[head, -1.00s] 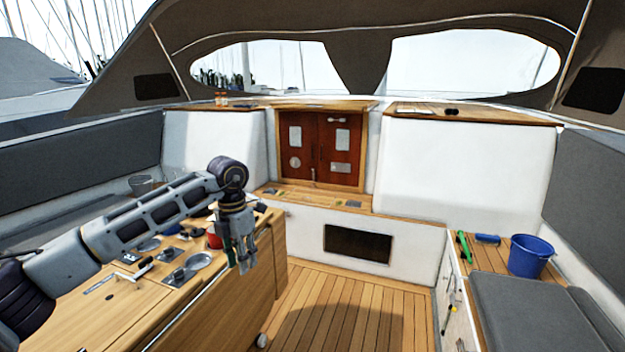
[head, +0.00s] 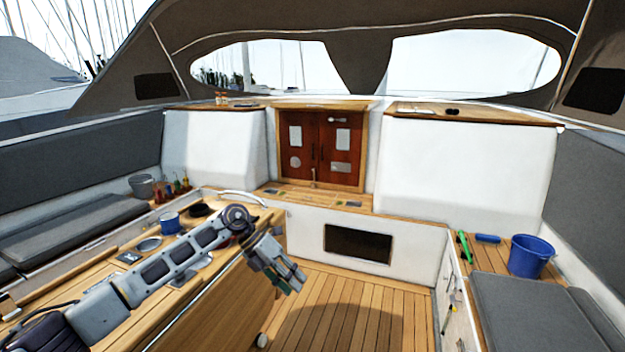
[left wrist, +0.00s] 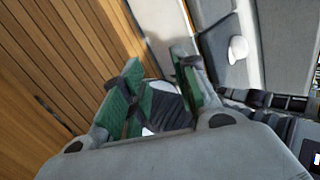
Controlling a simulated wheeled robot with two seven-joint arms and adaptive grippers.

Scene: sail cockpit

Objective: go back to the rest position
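My left gripper (head: 284,276) hangs over the open floor just right of the wooden cockpit table (head: 222,322) in the head view, tilted down and to the right. My right gripper is in neither view.
A blue mug (head: 169,223) and a grey pot (head: 142,186) stand at the left. A blue bucket (head: 530,256) and a green tool (head: 464,247) are on the right bench. The slatted floor (head: 350,310) between is clear.

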